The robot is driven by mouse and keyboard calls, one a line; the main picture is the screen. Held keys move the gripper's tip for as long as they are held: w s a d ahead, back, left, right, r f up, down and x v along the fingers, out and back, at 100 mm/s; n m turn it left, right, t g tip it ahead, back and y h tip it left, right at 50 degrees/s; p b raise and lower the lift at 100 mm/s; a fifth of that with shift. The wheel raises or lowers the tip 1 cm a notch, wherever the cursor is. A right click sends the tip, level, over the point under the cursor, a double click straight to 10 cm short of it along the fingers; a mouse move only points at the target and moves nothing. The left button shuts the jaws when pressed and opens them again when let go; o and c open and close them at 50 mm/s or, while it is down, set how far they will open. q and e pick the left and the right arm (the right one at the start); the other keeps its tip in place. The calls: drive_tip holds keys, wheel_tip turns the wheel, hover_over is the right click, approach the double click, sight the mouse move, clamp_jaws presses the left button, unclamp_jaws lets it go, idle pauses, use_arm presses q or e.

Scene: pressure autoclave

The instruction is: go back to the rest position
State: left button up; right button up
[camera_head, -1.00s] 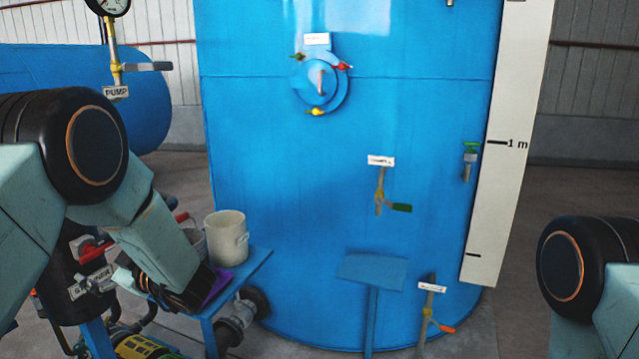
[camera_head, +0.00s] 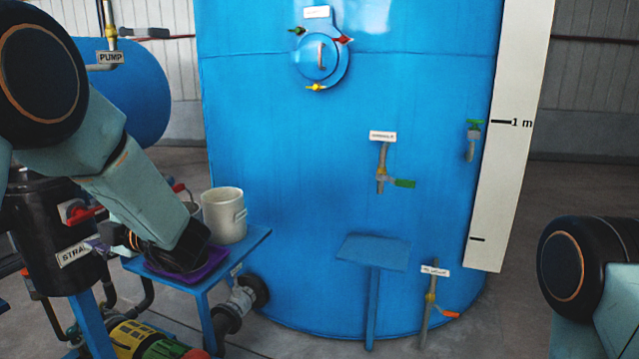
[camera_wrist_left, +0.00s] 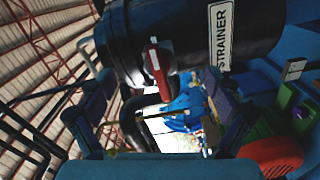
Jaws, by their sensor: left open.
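My left arm comes in from the left in the head view. Its wrist is bent low over a purple tray (camera_head: 208,265) on a small blue table. My left gripper (camera_head: 112,243) is mostly hidden by the wrist and points left, towards the black strainer (camera_head: 55,222). In the left wrist view the gripper (camera_wrist_left: 160,112) has its two fingers apart with nothing seen held between them. The strainer's body (camera_wrist_left: 185,30) and its red-handled valve (camera_wrist_left: 155,72) lie beyond the fingers. Only a joint of my right arm shows at the right edge. My right gripper is out of the picture.
A whitish pot (camera_head: 223,217) stands on the blue table (camera_head: 240,250), close to my left wrist. A large blue tank (camera_head: 300,170) with valves fills the middle. A yellow-green pump (camera_head: 135,340) is below the strainer. Bare floor shows at the right.

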use_arm(q)
drive_tip(key=n+b, duration=0.2)
drive_tip(key=n, duration=0.1)
drive_tip(key=shift+f+b, duration=0.15)
drive_tip(key=shift+b, duration=0.15)
drive_tip(key=shift+n+b, duration=0.55)
drive_tip(key=shift+n, duration=0.35)
